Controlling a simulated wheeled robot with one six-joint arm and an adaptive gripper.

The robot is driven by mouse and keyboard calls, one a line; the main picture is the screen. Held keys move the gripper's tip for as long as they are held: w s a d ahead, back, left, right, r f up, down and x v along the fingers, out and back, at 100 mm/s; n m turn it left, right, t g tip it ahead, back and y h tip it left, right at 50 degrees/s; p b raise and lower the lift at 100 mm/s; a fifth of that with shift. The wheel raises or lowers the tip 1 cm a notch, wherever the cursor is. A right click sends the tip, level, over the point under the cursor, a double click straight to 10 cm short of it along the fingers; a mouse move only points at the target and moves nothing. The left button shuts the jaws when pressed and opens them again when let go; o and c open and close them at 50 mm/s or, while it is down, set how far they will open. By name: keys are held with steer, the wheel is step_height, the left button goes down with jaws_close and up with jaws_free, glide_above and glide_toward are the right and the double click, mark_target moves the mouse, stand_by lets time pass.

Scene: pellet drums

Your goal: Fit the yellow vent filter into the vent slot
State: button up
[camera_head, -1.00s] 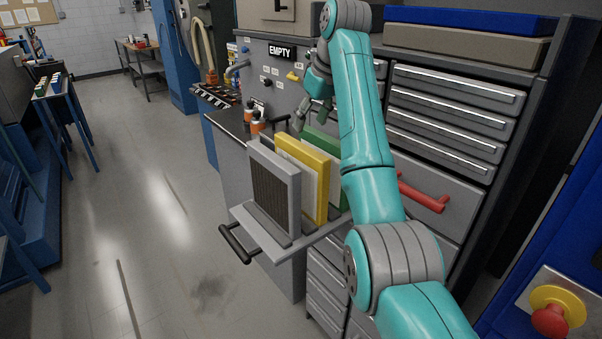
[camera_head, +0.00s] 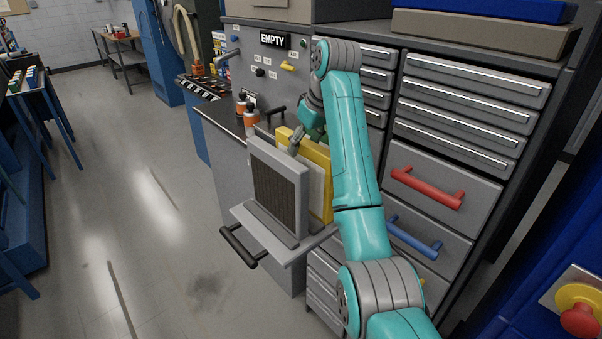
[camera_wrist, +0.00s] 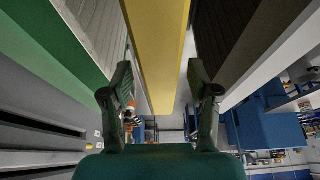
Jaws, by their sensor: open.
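The yellow vent filter (camera_head: 328,188) stands upright on a pulled-out grey shelf, between a grey filter and a green one. My gripper (camera_head: 306,141) is down at its top edge in the head view, partly hidden by my arm. In the wrist view my gripper (camera_wrist: 160,88) is open, with one finger on each side of the yellow filter (camera_wrist: 158,40). Gaps show between the fingers and the filter. I cannot make out the vent slot in either view.
The grey filter (camera_head: 280,190) stands close in front, and the green filter (camera_wrist: 45,45) close on the other side. The shelf (camera_head: 262,238) has a black handle (camera_head: 238,246). Orange-banded bottles (camera_head: 250,118) stand on the counter behind. Drawers with red (camera_head: 428,188) and blue handles are at right.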

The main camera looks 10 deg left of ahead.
steer(key=shift+f, duration=0.2)
stand_by(0.6)
jaws_close()
